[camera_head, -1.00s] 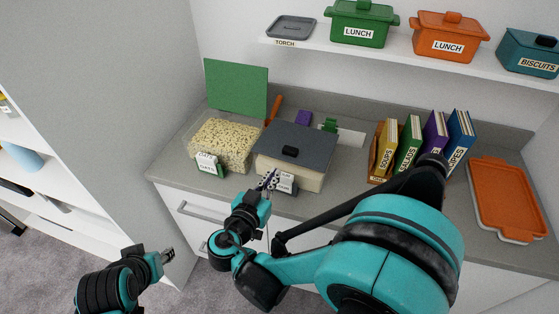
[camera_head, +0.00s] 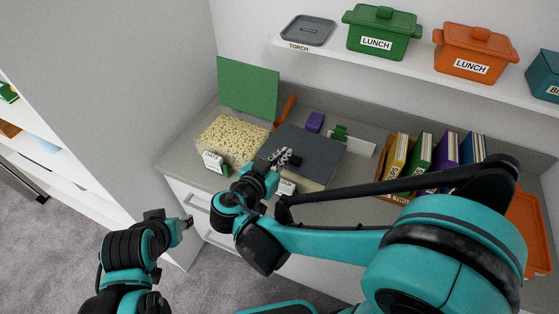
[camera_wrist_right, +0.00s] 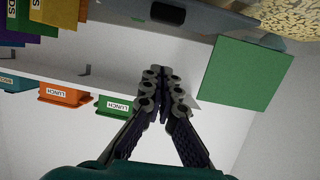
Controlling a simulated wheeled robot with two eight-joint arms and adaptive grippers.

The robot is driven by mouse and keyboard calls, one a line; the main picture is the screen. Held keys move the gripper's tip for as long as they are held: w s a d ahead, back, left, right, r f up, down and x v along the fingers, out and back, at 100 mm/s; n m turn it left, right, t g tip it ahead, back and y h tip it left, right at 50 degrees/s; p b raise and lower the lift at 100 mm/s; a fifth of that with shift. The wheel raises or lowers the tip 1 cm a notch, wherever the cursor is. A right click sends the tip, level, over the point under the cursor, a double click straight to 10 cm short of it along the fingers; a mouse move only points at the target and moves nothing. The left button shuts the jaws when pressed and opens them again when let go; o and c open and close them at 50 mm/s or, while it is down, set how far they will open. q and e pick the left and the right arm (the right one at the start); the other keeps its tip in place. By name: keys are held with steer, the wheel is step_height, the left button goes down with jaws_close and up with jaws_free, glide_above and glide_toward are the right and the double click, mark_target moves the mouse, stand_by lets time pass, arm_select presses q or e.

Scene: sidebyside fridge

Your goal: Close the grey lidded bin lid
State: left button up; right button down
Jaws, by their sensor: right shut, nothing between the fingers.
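The grey lidded bin (camera_head: 308,183) stands on the counter with a pale body and a label on its front. Its flat grey lid (camera_head: 318,150) lies over the top; I cannot tell whether it is fully seated. The lid's dark handle (camera_wrist_right: 168,14) shows at the top of the right wrist view. My right gripper (camera_head: 292,156) is shut and empty, in front of the lid in the head view and hiding part of it; contact is unclear. Its closed fingers show in the right wrist view (camera_wrist_right: 163,75). My left gripper (camera_head: 188,222) is low at the left, away from the bin.
A clear bin of pale pieces (camera_head: 205,150) with a raised green lid (camera_head: 248,88) stands left of the grey bin. Coloured books (camera_head: 420,152) stand to the right. A shelf (camera_head: 400,65) above carries lidded boxes.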

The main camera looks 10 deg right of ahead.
steer(key=x, duration=0.4)
steer(key=shift+d+f+b, duration=0.1)
steer(key=shift+d+b, duration=0.1)
steer(key=shift+b, duration=0.15)
step_height(320, 180, down, 2)
steer(key=shift+w+f+b, duration=0.2)
steer(key=shift+b, duration=0.35)
steer(key=shift+f, duration=0.8)
